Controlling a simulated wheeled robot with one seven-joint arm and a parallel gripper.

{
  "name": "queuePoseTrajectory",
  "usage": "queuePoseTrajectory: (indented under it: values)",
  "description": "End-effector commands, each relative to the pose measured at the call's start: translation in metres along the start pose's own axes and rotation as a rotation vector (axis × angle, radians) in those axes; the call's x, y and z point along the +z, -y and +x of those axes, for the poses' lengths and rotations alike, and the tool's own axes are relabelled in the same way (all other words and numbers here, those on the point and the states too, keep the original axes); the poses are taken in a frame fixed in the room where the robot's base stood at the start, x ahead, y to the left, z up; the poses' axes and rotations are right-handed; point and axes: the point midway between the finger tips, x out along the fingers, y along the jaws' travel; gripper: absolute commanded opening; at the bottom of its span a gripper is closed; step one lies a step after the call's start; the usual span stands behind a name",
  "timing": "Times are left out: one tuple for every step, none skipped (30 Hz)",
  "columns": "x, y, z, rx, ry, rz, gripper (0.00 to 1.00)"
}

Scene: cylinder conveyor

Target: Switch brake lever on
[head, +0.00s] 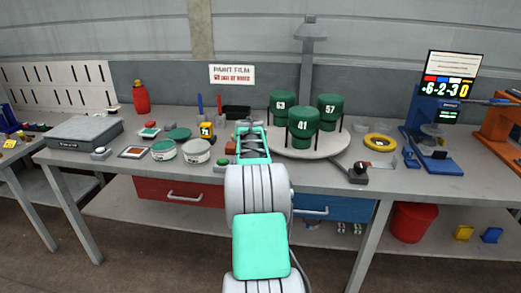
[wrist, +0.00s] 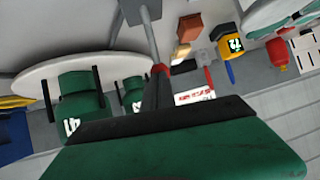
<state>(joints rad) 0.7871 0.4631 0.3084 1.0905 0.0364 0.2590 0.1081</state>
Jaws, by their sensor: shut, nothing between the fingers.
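My gripper (head: 252,138) is shut and empty, low over the table left of the round turntable (head: 342,143). In the wrist view its narrow dark fingers (wrist: 157,88) point away over the table. Beside their tips is a red end, and a grey rod (wrist: 152,38) runs from there to a grey block (wrist: 140,10). This may be the brake lever; whether the fingers touch it I cannot tell. A small dark knobbed fitting (head: 358,170) stands at the turntable's front right. I cannot tell which is the brake lever or its setting.
Green cylinders 63 (head: 283,107), 41 (head: 302,124) and 57 (head: 329,108) stand on the turntable. Left of my gripper are a yellow tape measure (head: 207,130) and round tins (head: 196,152). A yellow ring (head: 380,142) lies to the right.

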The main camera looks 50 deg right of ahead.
Motion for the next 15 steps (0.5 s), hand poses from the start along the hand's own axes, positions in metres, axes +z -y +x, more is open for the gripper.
queuePoseTrajectory:
  values:
    - [-0.0016, 0.0042, 0.0, -0.004, 0.007, -0.002, 0.0]
    - [-0.0014, 0.0057, 0.0005, -0.006, 0.01, -0.002, 0.0]
    - [-0.0013, 0.0071, 0.0009, -0.008, 0.012, -0.002, 0.0]
    - [-0.0012, 0.0078, 0.0011, -0.009, 0.013, -0.003, 0.0]
    - [-0.0011, 0.0082, 0.0014, -0.009, 0.014, -0.003, 0.0]
    - [-0.0009, 0.0084, 0.0016, -0.01, 0.015, -0.003, 0.0]
    - [-0.0009, 0.0083, 0.0017, -0.009, 0.015, -0.002, 0.0]
    - [-0.0009, 0.0081, 0.0018, -0.009, 0.014, -0.002, 0.0]
    - [-0.0009, 0.0078, 0.0018, -0.009, 0.014, -0.002, 0.0]
    - [-0.0011, 0.0075, 0.0019, -0.009, 0.013, -0.002, 0.0]
    - [-0.0012, 0.0068, 0.0019, -0.008, 0.013, -0.001, 0.0]
    - [-0.0013, 0.0063, 0.0019, -0.007, 0.013, -0.001, 0.0]
    - [-0.0014, 0.0061, 0.0018, -0.007, 0.012, -0.001, 0.0]
    - [-0.0015, 0.006, 0.0018, -0.007, 0.012, -0.001, 0.0]
    - [-0.0016, 0.0058, 0.0018, -0.007, 0.012, -0.001, 0.0]
